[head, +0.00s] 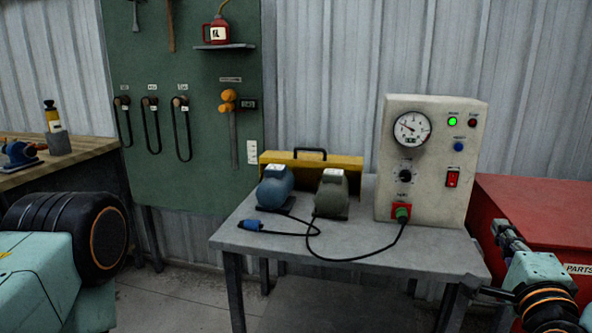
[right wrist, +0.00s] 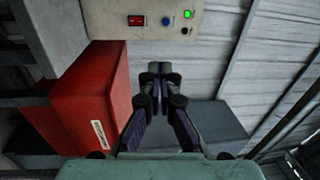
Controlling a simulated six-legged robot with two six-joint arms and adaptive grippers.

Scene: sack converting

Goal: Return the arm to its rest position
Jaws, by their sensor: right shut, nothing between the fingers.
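My right arm comes in at the lower right of the head view. Its gripper (head: 503,230) is beside the right end of the grey table (head: 350,248), in front of the red parts box (head: 535,210). In the right wrist view my right gripper (right wrist: 160,70) is shut with its fingertips together and nothing between them. The red box (right wrist: 90,100) is to its left there. My left arm's teal and black links fill the lower left of the head view; the left gripper is out of view.
A black cable runs from the panel to a blue plug (head: 250,225). A green tool board (head: 190,80) stands behind.

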